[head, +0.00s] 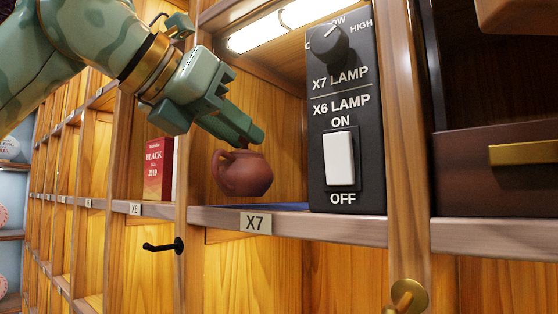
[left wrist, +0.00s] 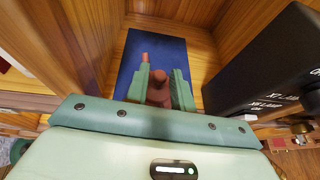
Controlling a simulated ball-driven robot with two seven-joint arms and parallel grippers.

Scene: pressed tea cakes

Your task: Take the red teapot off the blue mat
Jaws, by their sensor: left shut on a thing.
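The red teapot (head: 243,175) is a small reddish-brown pot in compartment X7, with its handle toward the left. My left gripper (head: 250,140) reaches down from the upper left and is shut on the teapot's top. The teapot hangs upright, its base slightly above the shelf. The blue mat (head: 285,207) shows as a thin strip on the X7 shelf. In the left wrist view, the teapot (left wrist: 159,92) is between the two green fingers (left wrist: 160,78), and the dark blue mat (left wrist: 150,45) lies behind and below it. My right gripper is not in view.
A black switch box (head: 343,115) with a lamp knob and a white rocker switch stands close at the right of X7. A red tea box (head: 158,170) stands in X6 at the left, beyond the divider. A lit lamp (head: 300,18) is overhead. A black hook (head: 164,246) juts out below.

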